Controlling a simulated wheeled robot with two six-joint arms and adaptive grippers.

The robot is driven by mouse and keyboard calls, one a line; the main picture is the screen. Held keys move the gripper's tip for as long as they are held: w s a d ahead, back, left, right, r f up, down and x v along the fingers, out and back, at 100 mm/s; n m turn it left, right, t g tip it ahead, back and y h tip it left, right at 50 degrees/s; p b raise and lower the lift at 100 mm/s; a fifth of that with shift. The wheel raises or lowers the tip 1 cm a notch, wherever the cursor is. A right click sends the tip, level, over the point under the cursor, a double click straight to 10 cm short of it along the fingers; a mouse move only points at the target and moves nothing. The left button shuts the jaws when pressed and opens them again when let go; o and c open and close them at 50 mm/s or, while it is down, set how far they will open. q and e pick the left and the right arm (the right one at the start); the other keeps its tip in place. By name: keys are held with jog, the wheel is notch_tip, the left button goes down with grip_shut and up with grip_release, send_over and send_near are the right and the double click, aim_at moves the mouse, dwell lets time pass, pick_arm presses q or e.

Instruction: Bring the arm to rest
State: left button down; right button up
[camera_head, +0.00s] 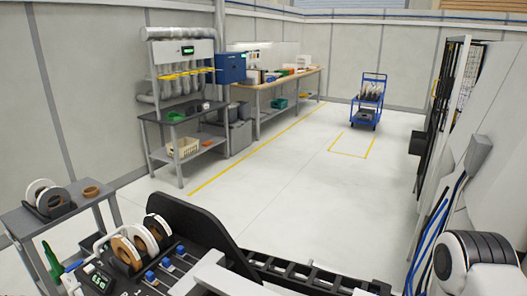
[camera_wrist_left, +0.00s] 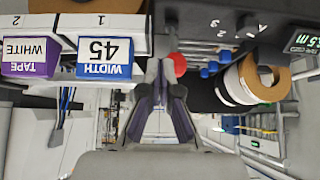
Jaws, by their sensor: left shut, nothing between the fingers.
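My left gripper (camera_wrist_left: 158,68) shows in the left wrist view. Its two dark fingers come together at the tips, shut and empty. The tips are close to a red round knob (camera_wrist_left: 179,65) in the picture; I cannot tell whether they touch anything. Labels reading "WIDTH 45" (camera_wrist_left: 104,57) and "TAPE WHITE" (camera_wrist_left: 30,56) appear upside down at upper left. In the head view I cannot make out the left gripper. My right gripper is not in view.
The banding machine with tape rolls (camera_head: 158,228) and blue knobs (camera_head: 167,263) fills the near front. A side stand (camera_head: 70,217) holds more rolls at left. Workbenches (camera_head: 280,85) line the wall. A blue cart (camera_head: 368,100) stands far back. The middle floor is clear.

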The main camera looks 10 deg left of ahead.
pick_arm(q)
jog(key=s+d+f+m+g+b, duration=0.25)
jog(key=s+d+f, duration=0.25)
jog(key=f, duration=0.3)
jog(key=s+d+f+m+g+b, duration=0.1)
jog(key=s+d+f+g+b, duration=0.2)
jog(key=s+d+f, duration=0.3)
jog(key=s+d+f+n+g+y+b, duration=0.1)
jog(key=s+d+f+n+y+b, duration=0.1)
jog(key=s+d+f+n, duration=0.3)
jog(key=s+n, duration=0.3)
jog(key=s, duration=0.2)
jog(key=shift+d+f+y, duration=0.2)
jog(key=shift+d+y, duration=0.1)
jog(key=shift+y, duration=0.1)
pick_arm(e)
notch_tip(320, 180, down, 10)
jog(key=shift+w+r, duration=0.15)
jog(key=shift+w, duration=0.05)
pick_arm(q)
jog(key=shift+g, duration=0.25)
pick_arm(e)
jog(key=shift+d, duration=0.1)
